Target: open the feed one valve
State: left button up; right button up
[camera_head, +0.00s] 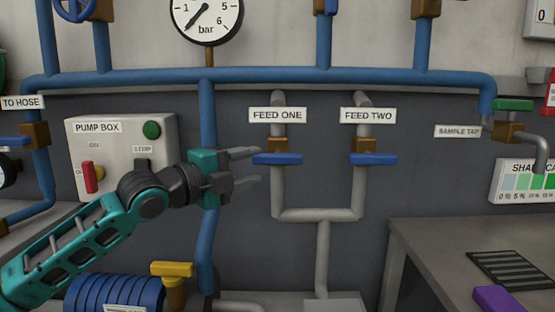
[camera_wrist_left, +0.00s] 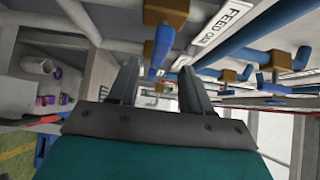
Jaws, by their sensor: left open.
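The feed one valve has a brown body (camera_head: 277,145) and a blue lever (camera_head: 277,159), under the FEED ONE label (camera_head: 277,115). The lever lies level, across its upright grey pipe. My left gripper (camera_head: 258,166) is open and empty, with its fingers pointing right at the lever's left end. In the left wrist view the blue lever (camera_wrist_left: 161,45) shows ahead of the gap between the fingers (camera_wrist_left: 159,72), below the brown body (camera_wrist_left: 165,12). I cannot tell whether a finger touches the lever. My right gripper is not in view.
The feed two valve, with a similar level blue lever (camera_head: 374,160), is to the right. A thick blue pipe (camera_head: 207,115) runs behind my left gripper. The pump box (camera_head: 105,150) is at left, a yellow-handled valve (camera_head: 172,268) below, and a grey bench (camera_head: 430,240) at lower right.

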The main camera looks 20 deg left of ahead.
aim_at(271, 161)
pick_arm(q)
jog(key=x, duration=0.8)
jog(key=shift+c, duration=0.2)
jog(key=shift+f, duration=0.1)
grip_shut()
